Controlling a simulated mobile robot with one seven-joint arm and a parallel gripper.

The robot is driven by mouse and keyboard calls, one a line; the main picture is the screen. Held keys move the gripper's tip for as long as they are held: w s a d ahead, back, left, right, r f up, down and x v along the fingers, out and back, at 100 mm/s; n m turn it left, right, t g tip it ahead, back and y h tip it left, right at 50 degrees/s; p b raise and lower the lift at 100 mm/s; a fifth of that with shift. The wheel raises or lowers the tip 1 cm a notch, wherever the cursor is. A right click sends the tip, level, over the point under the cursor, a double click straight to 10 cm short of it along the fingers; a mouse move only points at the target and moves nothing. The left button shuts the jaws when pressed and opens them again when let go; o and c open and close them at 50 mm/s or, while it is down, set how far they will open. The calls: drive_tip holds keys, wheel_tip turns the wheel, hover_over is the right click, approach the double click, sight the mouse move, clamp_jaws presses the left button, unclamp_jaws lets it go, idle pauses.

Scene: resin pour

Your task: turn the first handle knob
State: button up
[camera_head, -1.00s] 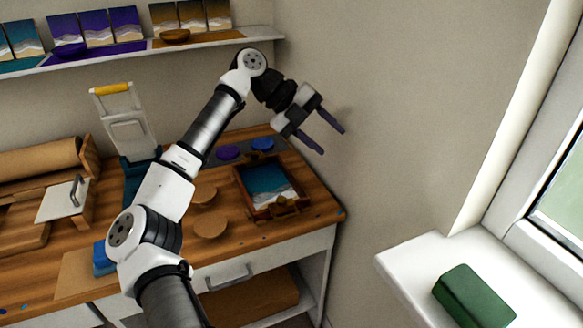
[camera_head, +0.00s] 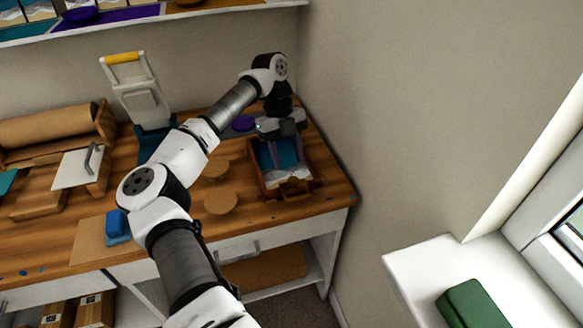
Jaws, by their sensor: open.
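A wooden-framed tray (camera_head: 268,182) with a blue-and-white picture inside stands at the right end of the workbench. A brown wooden handle piece (camera_head: 296,188) sits at its front edge. It is small in view, and I cannot tell which part of it is a knob. My gripper (camera_head: 287,160) points down over the tray with its two purple fingers apart. Nothing shows between them. The fingers hide part of the picture, and I cannot tell whether their tips touch anything. The far edge of the tray is hidden behind my gripper.
The wooden workbench (camera_head: 60,240) holds round wooden discs (camera_head: 220,201), a blue block (camera_head: 117,224), a white press with a yellow handle (camera_head: 138,95) and a purple disc (camera_head: 243,123). A wall stands close right of the tray. A green block (camera_head: 475,305) lies on the windowsill.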

sight(293, 179)
drive_tip(key=shift+p+x, duration=0.4)
drive_tip(key=shift+x, duration=2)
drive_tip(key=c, duration=1)
